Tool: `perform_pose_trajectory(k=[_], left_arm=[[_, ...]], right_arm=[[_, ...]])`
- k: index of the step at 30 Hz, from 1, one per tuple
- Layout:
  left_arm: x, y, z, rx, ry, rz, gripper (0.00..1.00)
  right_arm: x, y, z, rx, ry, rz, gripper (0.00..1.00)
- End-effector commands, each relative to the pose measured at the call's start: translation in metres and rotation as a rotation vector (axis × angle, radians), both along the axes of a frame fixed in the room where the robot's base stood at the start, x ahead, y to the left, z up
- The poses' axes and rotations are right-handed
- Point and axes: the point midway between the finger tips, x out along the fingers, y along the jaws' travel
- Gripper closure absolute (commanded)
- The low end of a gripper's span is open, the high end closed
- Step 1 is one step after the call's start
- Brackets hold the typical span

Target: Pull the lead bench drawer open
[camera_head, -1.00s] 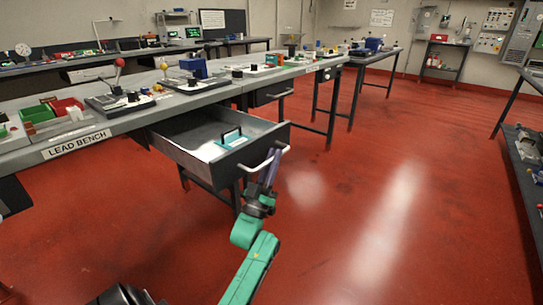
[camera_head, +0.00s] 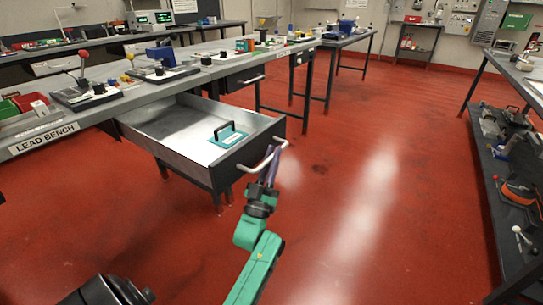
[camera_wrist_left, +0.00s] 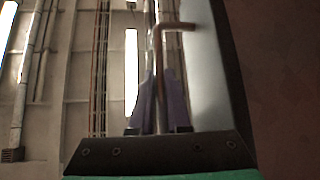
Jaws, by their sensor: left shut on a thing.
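The lead bench drawer (camera_head: 232,161) stands well out from under the bench marked LEAD BENCH (camera_head: 44,139). It is a grey metal box with a dark front and a light U-shaped handle (camera_head: 256,168). Inside lies a teal plate with a black handle (camera_head: 228,133). My left gripper (camera_head: 272,166), with purple fingers on a green arm, is shut on the right part of the handle. In the left wrist view the handle bar (camera_wrist_left: 157,75) runs between the two purple fingers, with the drawer front (camera_wrist_left: 208,65) beside it. My right gripper is not in view.
Devices with levers (camera_head: 88,92) and a red bin (camera_head: 30,101) stand on the bench top. A second, closed drawer (camera_head: 243,77) is farther along. A loaded shelf rack (camera_head: 497,190) stands at the right. The red floor between is clear.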

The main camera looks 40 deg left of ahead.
Motion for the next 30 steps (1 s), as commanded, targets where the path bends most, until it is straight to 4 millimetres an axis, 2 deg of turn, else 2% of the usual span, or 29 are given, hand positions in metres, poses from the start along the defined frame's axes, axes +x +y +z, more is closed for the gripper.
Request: perform_pose_trajectory(k=[2, 3, 5, 17, 23, 30], left_arm=[[0.000, 0.000, -0.002, -0.002, 0.002, 0.000, 1.00], [0.000, 0.000, -0.002, -0.002, 0.002, 0.000, 0.78], [0.000, 0.000, -0.002, -0.002, 0.002, 0.000, 0.55], [-0.004, 0.000, -0.006, -0.001, 0.003, 0.000, 0.55], [-0.031, -0.006, -0.034, -0.002, 0.007, 0.001, 0.55], [-0.078, -0.017, -0.080, -0.002, 0.007, -0.001, 0.55]], right_arm=[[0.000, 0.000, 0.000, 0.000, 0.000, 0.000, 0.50], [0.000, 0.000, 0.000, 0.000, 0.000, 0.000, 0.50], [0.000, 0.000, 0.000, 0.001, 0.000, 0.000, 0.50], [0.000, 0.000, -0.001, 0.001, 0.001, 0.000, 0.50], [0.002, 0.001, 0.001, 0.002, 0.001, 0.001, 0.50], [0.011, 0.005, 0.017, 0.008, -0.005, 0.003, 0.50]])
